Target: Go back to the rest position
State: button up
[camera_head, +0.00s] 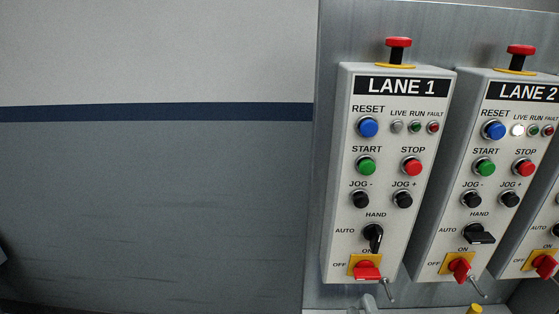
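My gripper is not seen in the head view. A dark shape (2,250) cuts into the left edge of the picture, and I cannot tell what it is. The LANE 1 box (340,180) and the LANE 2 box (425,220) stand in the right half, mounted on a grey metal panel (450,35). On LANE 1, the black selector (374,237) points roughly up and down, and the red switch (366,271) lies across its yellow plate. On LANE 2, the black selector (479,233) lies roughly sideways, and the white LIVE lamp (518,130) looks lit.
A third box (515,262) is cut off at the right edge. Red mushroom buttons (398,43) stick up from the box tops. Small metal levers (388,289) stick out below. The left half is a plain wall (150,200) with a dark blue stripe (150,112).

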jog(key=s+d+f+m+g, duration=0.2)
jog(key=s+m, duration=0.4)
jog(key=s, duration=0.9)
jog(key=s+d+f+m+g, duration=0.2)
jog(key=s+m, duration=0.5)
jog(key=s, duration=0.9)
jog(key=shift+d+m+h, duration=0.15)
jog(key=shift+m+h, duration=0.15)
